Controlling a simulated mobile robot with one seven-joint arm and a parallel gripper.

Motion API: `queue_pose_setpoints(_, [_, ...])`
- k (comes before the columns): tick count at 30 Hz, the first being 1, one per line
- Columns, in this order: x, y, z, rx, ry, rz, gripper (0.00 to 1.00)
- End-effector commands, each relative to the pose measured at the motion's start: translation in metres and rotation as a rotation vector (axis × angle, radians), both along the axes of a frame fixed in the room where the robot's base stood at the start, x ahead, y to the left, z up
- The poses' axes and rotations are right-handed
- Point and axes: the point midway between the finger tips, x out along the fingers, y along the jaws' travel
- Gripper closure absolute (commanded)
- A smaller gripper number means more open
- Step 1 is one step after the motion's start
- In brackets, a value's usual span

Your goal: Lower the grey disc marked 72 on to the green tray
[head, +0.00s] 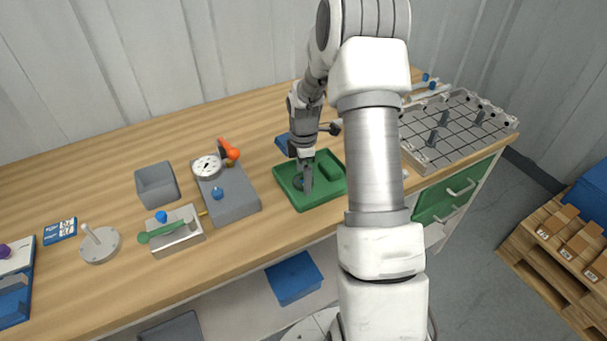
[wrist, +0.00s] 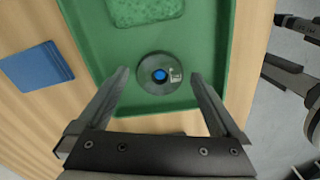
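The green tray (head: 326,189) stands on the wooden bench and also fills the upper middle of the wrist view (wrist: 215,30). A dark grey disc (wrist: 147,84) with a blue centre and a small white marking appears to lie flat on the tray floor; the marking is too small to read surely. My gripper (wrist: 160,78) is open, pointing down over the tray. Its fingers are on either side of the disc, with a visible gap at each side. In the head view, my gripper (head: 307,186) partly hides the disc.
A raised green block (wrist: 145,10) takes up part of the tray. A blue pad (wrist: 37,67) lies beside the tray. A grey unit with a dial gauge (head: 238,195) stands left of the tray, and a gridded metal fixture (head: 455,128) stands to the right.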

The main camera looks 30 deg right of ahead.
Motion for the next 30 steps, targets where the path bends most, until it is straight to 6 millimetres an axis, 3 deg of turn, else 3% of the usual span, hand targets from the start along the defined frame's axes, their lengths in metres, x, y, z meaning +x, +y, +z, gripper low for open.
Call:
queue_pose_setpoints(5, [0.0,0.0,0.001,0.0,-0.001,0.0,0.0])
queue_pose_setpoints(10, [0.001,-0.001,0.019,-0.001,-0.004,-0.001,0.0])
queue_pose_setpoints(24, [0.001,-0.001,0.131,-0.002,-0.005,-0.001,0.0])
queue_pose_setpoints(30, [0.0,0.0,0.162,0.0,-0.002,0.0,0.0])
